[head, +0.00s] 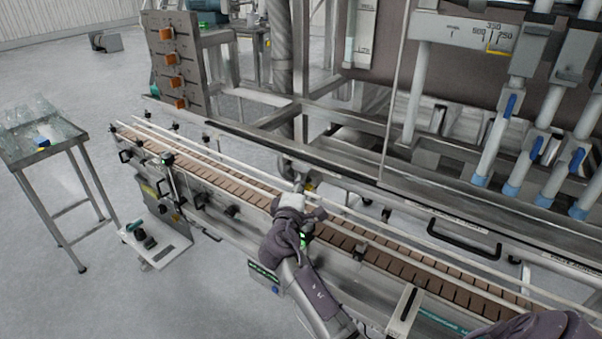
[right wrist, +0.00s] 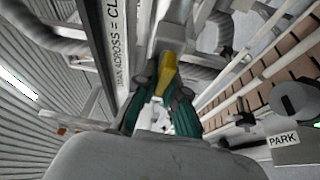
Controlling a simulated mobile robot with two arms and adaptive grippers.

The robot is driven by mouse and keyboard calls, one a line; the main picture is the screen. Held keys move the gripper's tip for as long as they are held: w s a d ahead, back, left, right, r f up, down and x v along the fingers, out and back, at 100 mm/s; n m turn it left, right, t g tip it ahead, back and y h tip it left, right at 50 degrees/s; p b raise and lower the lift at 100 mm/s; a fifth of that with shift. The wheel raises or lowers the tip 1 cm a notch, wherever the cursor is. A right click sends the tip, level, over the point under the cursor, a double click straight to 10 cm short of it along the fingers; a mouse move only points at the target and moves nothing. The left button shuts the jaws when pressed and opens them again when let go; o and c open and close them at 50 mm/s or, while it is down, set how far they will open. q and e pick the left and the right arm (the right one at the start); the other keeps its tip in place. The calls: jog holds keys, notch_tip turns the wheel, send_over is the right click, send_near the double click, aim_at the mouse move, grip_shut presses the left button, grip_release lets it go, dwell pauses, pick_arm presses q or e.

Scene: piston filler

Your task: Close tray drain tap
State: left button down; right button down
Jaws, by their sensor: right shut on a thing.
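The yellow handle of the drain tap (right wrist: 167,72) shows in the right wrist view between the green-padded fingers of my right gripper (right wrist: 160,100). The gripper is shut on it. A label beside it reads "DRAIN ACROSS = CL", with the rest cut off. In the head view my right gripper (head: 303,190) reaches over the conveyor to the machine's front rail, and a small yellow bit of the handle (head: 310,187) shows at its tips. The tap body is mostly hidden. My left gripper is not in view.
The slatted conveyor (head: 395,268) with its white guide rails runs under my right arm. Filling nozzles with blue ends (head: 512,189) stand at the right. A black rail handle (head: 464,240) is right of the gripper. A side table (head: 62,147) stands at the left.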

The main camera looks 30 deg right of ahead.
jog(key=shift+f+n+p, duration=0.1)
jog(key=shift+n+p, duration=0.4)
jog(key=c, duration=1.2)
grip_release()
jog(key=shift+c, duration=0.2)
jog(key=shift+s+a, duration=0.1)
jog(key=v, duration=1.1)
jog(key=shift+s+a+r, duration=0.25)
jog(key=shift+a, duration=0.05)
jog(key=shift+f, duration=0.1)
